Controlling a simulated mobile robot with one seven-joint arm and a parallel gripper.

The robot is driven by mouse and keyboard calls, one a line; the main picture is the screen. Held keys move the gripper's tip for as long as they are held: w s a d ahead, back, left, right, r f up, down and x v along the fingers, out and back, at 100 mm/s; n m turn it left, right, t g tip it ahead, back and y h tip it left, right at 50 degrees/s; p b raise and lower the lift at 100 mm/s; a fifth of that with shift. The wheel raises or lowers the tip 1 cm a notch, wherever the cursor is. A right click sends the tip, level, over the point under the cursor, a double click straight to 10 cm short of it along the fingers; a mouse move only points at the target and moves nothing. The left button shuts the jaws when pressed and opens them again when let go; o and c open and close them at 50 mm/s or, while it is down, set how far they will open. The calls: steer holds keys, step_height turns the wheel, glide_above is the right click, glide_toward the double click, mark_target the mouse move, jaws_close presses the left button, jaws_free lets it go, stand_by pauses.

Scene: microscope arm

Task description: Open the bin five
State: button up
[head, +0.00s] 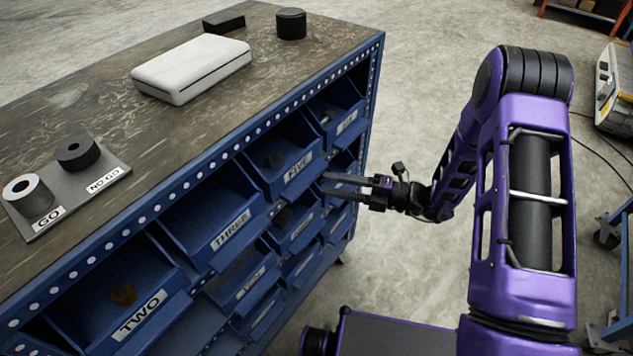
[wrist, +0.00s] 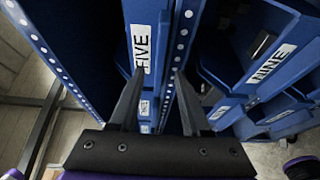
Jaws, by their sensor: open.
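My gripper's two fingers (wrist: 159,73) point toward the bin's front, with part of the bin and the perforated rail near the right finger. Whether a finger touches the bin cannot be told.
Bin three (head: 230,232) and bin two (head: 138,318) sit left of it; more bins lie below. The worktop (head: 75,95) carries a white case (head: 191,70) and gauge pieces.

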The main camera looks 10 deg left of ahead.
mark_target(313, 182)
steer(key=shift+a, duration=2.15)
steer(key=shift+c, duration=0.3)
jaws_close()
